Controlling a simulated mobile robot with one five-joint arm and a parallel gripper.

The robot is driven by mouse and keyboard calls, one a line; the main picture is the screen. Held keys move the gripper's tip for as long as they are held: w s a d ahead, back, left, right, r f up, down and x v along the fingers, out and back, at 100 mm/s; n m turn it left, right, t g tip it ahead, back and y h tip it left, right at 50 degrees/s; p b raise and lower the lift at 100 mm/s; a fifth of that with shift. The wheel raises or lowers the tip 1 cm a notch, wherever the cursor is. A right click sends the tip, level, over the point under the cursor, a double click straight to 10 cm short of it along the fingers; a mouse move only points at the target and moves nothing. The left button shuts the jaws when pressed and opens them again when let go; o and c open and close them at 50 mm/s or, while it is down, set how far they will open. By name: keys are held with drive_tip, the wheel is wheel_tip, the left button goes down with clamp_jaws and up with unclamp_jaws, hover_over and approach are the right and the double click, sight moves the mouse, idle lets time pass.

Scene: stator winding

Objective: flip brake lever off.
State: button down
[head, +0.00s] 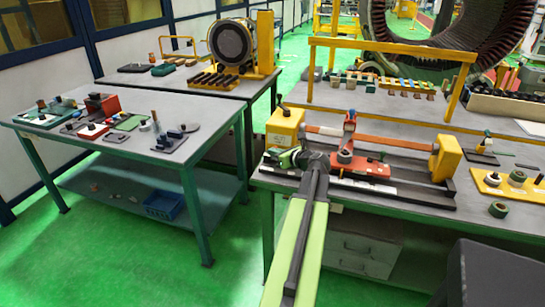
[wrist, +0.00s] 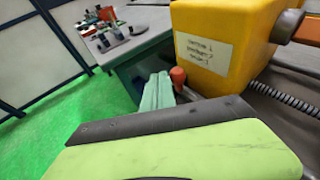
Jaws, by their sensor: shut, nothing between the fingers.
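A yellow block (head: 285,128) with a small label stands at the left end of the bench fixture. It fills the upper right of the wrist view (wrist: 225,55). A small lever with an orange-red knob (wrist: 178,76) shows low beside this block; it looks like the brake lever. My gripper (head: 286,158) is in front of the block, its green fingers pointing left and shut with nothing between them. In the wrist view the fingers (wrist: 158,92) are just left of the knob. I cannot tell whether they touch it. The lever's lower part is hidden behind my arm.
A copper-coloured strip (head: 380,142) runs from this block to another yellow block (head: 445,158) on the right. An orange-red clamp unit (head: 362,165) sits between them. A yellow frame (head: 390,50) rises behind. A second table (head: 110,140) stands left across the green floor.

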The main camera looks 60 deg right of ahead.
idle(0.3)
drive_tip(key=shift+a, duration=0.1)
drive_tip(key=p+v, duration=0.5)
drive_tip(key=v, duration=1.2)
drive_tip(key=shift+r, duration=0.15)
drive_tip(key=shift+s, duration=0.1)
